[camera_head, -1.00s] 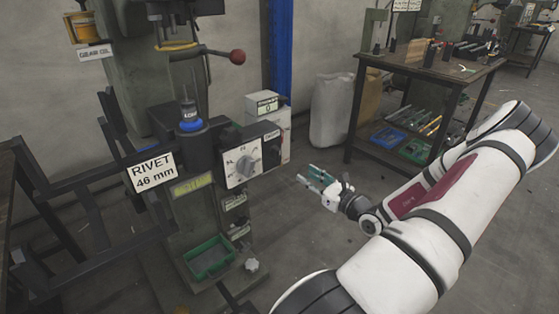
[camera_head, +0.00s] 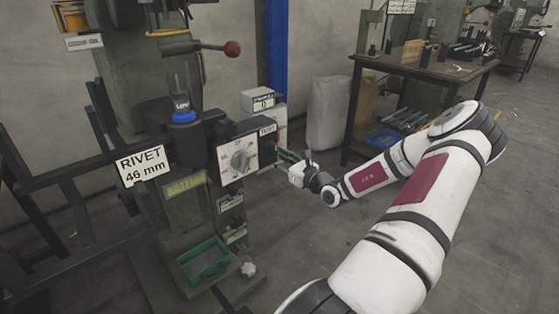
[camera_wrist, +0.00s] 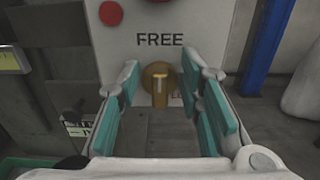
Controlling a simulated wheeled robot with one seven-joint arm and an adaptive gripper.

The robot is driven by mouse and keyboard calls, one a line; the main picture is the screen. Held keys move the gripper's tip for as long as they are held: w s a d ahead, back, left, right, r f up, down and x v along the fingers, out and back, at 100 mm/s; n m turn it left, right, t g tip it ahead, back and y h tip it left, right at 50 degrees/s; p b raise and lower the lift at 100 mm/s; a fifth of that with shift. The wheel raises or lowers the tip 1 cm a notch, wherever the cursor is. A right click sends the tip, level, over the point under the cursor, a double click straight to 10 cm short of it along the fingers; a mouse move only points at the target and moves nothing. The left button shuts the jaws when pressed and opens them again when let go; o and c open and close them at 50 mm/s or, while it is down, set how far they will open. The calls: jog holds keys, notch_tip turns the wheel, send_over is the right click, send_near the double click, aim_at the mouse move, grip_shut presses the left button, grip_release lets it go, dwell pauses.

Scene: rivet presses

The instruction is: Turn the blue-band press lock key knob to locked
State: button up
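The blue-band press (camera_head: 184,117) stands at the left in the head view, with a grey control box on its right side. In the wrist view a brass key knob (camera_wrist: 159,82) sits on the pale panel under the word FREE, its bar roughly upright. Red lettering beside it is mostly hidden. My gripper (camera_wrist: 160,75) is open, its teal pads left and right of the knob with gaps on both sides; I cannot tell how deep the tips reach. In the head view my gripper (camera_head: 287,157) is close to the control box's right side, and the knob is hidden.
A dial (camera_head: 241,158) is on the box front. Red round buttons (camera_wrist: 110,13) sit above FREE. A red-balled lever (camera_head: 232,48) sticks out above. A green tray (camera_head: 204,262) is below. A workbench (camera_head: 425,70) stands behind right; open floor lies between.

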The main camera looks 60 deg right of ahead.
grip_shut()
jog(key=shift+p, duration=0.4)
jog(key=m+p, duration=0.4)
jog(key=m, duration=0.2)
jog(key=d+f+m+p, duration=0.1)
jog(key=m+p, duration=0.4)
jog(key=m, duration=0.1)
jog(key=m+p, duration=0.5)
jog(key=shift+s+d+f+m, duration=0.15)
jog(key=shift+d+f+m, duration=0.1)
jog(key=shift+m, duration=0.15)
